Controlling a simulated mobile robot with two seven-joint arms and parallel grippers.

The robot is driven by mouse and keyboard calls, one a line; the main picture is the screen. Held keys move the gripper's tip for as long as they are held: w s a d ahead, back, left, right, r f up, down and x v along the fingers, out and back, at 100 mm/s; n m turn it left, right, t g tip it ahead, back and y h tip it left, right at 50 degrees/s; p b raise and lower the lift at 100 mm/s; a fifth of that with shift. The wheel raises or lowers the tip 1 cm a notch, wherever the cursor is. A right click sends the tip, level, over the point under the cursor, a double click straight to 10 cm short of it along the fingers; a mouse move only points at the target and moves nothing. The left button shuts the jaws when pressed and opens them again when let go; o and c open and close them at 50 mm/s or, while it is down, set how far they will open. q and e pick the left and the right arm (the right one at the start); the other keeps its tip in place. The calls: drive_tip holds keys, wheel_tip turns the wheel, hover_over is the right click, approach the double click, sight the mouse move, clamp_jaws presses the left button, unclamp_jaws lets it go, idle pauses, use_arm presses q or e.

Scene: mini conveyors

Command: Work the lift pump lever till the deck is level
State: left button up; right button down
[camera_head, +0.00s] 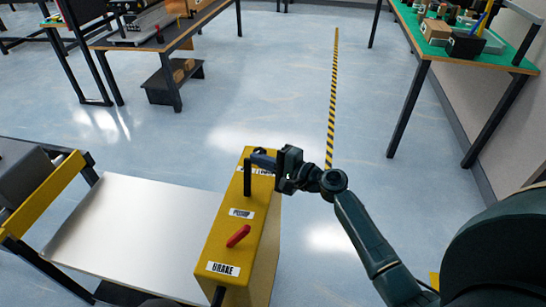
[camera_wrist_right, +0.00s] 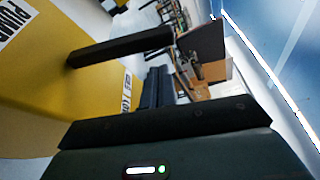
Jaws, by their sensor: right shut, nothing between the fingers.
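The yellow pump housing (camera_head: 222,240) stands in the lower middle of the head view. A black upright lever (camera_head: 247,180) rises from its top behind the PUMP label (camera_head: 241,213); the lever also shows in the right wrist view (camera_wrist_right: 120,46). My right gripper (camera_head: 262,158) is shut and empty at the far end of the housing, just beyond the lever. Its closed fingers show in the wrist view (camera_wrist_right: 158,86), apart from the lever. The silver deck (camera_head: 130,235) lies left of the housing; I cannot tell whether it is level. My left gripper is out of view.
A red lever (camera_head: 238,236) sits by the BRAKE label (camera_head: 223,268). Another label near my gripper is partly covered. A yellow-edged conveyor frame (camera_head: 45,192) stands left of the deck. Tables stand at the back left and back right (camera_head: 465,52). The floor beyond the housing is clear.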

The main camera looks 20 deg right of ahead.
drive_tip(key=shift+s+a+r, duration=0.3)
drive_tip(key=shift+s+r, duration=0.1)
drive_tip(key=shift+s, duration=0.15)
drive_tip(key=shift+s+a+r+p, duration=0.1)
drive_tip(key=shift+s+a+p, duration=0.1)
drive_tip(key=shift+s+p, duration=0.1)
drive_tip(key=shift+s+a, duration=0.1)
drive_tip(key=shift+s, duration=0.1)
